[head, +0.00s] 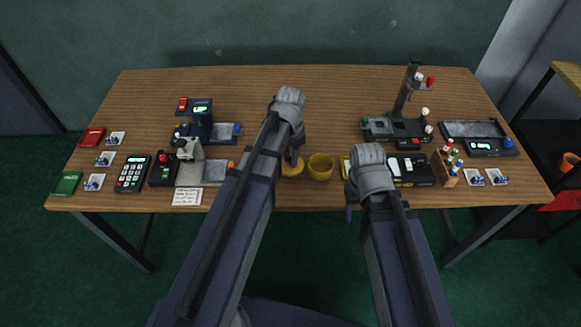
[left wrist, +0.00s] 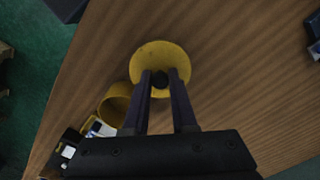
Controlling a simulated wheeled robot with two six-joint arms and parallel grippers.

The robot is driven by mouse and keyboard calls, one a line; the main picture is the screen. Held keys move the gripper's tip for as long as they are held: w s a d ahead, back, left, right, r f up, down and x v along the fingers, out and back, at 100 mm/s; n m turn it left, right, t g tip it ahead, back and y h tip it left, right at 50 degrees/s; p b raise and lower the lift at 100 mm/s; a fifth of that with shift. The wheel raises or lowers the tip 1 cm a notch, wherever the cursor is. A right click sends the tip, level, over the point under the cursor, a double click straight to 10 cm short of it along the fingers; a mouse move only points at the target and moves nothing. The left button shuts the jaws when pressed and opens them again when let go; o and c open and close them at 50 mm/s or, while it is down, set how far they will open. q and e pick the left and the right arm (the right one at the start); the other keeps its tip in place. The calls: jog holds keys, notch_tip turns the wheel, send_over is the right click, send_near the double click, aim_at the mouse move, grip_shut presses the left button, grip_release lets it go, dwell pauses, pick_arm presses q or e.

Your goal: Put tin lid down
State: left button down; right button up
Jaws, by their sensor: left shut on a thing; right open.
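The tin lid (left wrist: 160,52) is a round yellow disc with a dark knob in the left wrist view. My left gripper (left wrist: 161,77) is shut on that knob, over the wooden table. In the head view the lid (head: 292,169) shows partly behind my left gripper (head: 294,158), just left of the tin. I cannot tell whether it touches the table. The yellow tin (head: 320,167) stands open near the front edge; it also shows in the left wrist view (left wrist: 115,104). My right gripper (head: 350,203) is open, to the right of the tin, its fingers partly hidden.
A microscope-like device (head: 189,150) and a keypad terminal (head: 132,173) stand left. A dark stand (head: 402,100), a bottle rack (head: 446,168) and a tray (head: 474,130) stand right.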

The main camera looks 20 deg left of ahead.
pick_arm(q)
jog(key=shift+f+b, duration=1.6)
jog(key=shift+f, duration=0.2)
jog(key=shift+f+b, duration=0.25)
jog(key=shift+b, duration=0.05)
jog(key=c, duration=0.7)
grip_release()
jog(key=shift+r, duration=0.1)
notch_tip(320, 180, up, 12)
jog(key=p, duration=1.2)
jog(key=shift+r+p, duration=0.25)
jog(key=shift+p, duration=0.1)
jog(key=s+d, duration=0.3)
jog(key=s, duration=0.1)
jog(key=s+d+n, duration=0.1)
jog(key=s+d, duration=0.3)
jog(key=s, duration=0.1)
jog(key=s+d+n+y, duration=0.1)
jog(key=s+d, duration=0.2)
jog(key=s, duration=0.2)
jog(key=shift+s+d, duration=0.15)
jog(key=shift+d, duration=0.1)
